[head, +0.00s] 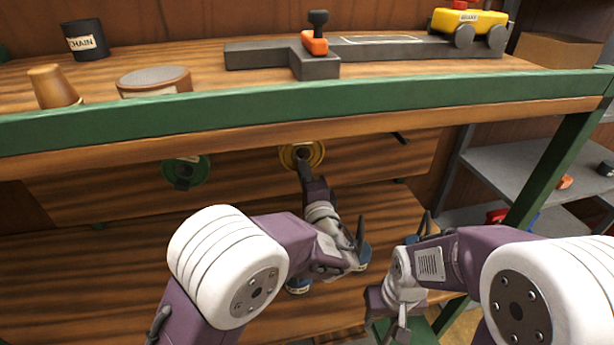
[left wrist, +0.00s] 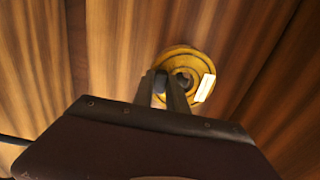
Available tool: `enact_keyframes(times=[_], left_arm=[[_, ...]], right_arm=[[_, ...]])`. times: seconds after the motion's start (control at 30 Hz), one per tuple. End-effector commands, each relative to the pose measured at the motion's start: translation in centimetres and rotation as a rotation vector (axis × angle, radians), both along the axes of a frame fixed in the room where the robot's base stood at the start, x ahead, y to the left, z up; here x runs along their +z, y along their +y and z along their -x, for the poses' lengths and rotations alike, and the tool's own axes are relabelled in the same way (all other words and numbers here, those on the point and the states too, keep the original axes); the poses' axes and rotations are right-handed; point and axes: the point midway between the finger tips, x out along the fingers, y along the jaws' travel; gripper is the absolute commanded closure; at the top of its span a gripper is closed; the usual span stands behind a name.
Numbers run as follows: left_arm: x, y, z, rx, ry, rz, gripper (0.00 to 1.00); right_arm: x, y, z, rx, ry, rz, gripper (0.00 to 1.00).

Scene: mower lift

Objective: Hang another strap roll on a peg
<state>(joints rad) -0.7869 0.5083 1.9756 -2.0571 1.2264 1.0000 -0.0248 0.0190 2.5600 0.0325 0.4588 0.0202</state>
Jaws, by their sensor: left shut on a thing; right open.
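A yellow strap roll (head: 312,148) is against the wooden board under the upper shelf. My left gripper (head: 303,166) is shut on its near side; the left wrist view shows the fingers (left wrist: 166,90) at the yellow roll (left wrist: 180,56), which has a pale label. Whether a peg passes through it cannot be told. A green strap roll (head: 186,169) hangs on the board to the left. A dark peg (head: 401,138) sticks out to the right, bare. Blue rolls (head: 298,287) lie on the lower surface, partly hidden by my arm. My right gripper (head: 400,322) is open, low at the right, apart from the rolls.
The upper shelf's green edge (head: 300,103) runs above the board. On it stand a black chain can (head: 86,40), a round tin (head: 155,81) and a yellow toy mower (head: 468,22). A green post (head: 555,160) and grey shelves (head: 510,170) are at the right.

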Motion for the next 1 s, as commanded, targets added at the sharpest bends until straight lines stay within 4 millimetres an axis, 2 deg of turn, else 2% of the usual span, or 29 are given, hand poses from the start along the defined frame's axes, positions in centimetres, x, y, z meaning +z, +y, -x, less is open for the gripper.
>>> enact_keyframes(times=[0.1,0.2,0.4,0.97,1.0], left_arm=[[0.3,0.3,-1.0,0.002,-0.002,0.001,1.00],[-0.9,0.3,-1.2,0.001,-0.003,0.001,1.00],[-1.2,0.3,-1.6,0.001,-0.004,0.002,1.00],[-1.2,0.4,-1.6,0.000,-0.003,0.001,1.00],[-1.2,0.4,-1.6,0.000,-0.003,0.001,0.79]], right_arm=[[0.9,0.0,0.0,0.000,0.000,0.000,0.57],[-0.7,0.0,0.0,0.000,0.000,0.000,0.57],[-1.6,0.0,0.0,0.000,0.000,0.000,0.57],[-1.7,0.0,0.0,0.000,0.000,0.000,0.57],[-1.7,0.0,0.0,0.000,0.000,0.000,0.57]])
